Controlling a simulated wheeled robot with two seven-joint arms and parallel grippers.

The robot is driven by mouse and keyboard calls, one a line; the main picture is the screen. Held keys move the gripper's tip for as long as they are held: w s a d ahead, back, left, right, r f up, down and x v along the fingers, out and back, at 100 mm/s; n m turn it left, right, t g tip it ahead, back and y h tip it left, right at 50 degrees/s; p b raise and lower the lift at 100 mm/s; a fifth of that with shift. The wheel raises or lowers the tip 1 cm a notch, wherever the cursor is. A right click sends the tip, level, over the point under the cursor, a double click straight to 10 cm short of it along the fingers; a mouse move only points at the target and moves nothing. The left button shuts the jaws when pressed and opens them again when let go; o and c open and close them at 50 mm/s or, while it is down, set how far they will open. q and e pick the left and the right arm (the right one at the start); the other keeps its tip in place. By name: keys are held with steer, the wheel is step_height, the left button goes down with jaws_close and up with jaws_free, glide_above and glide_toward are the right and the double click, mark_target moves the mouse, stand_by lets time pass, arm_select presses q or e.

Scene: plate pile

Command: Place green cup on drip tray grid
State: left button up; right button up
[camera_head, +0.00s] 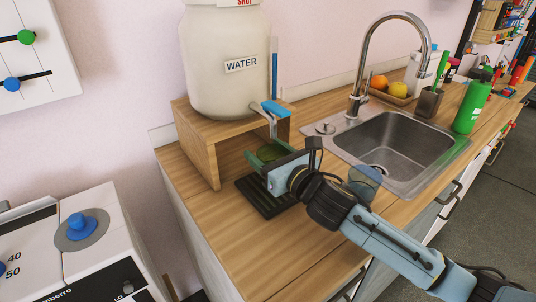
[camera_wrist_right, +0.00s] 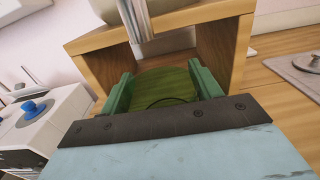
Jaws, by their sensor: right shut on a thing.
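The green cup (camera_head: 270,152) is see-through and sits between the green fingers of my right gripper (camera_head: 264,157), below the water jar's tap. My right gripper is shut on it. In the right wrist view the cup (camera_wrist_right: 166,84) fills the space between both fingers (camera_wrist_right: 160,88). The dark drip tray grid (camera_head: 249,189) lies on the counter below the gripper and is partly covered by it. I cannot tell whether the cup touches the grid. My left gripper is not in view.
A large water jar (camera_head: 226,65) stands on a wooden stand (camera_head: 205,145), with its tap (camera_head: 272,121) hanging over the cup. The sink (camera_head: 400,145) is to the right. A green bottle (camera_head: 471,105) stands beyond it. The counter front left is bare.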

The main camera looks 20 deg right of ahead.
steer(key=shift+f, duration=0.1)
steer(key=o, duration=1)
steer(key=shift+r, duration=0.2)
steer(key=v, duration=1.2)
steer(key=shift+p, duration=0.3)
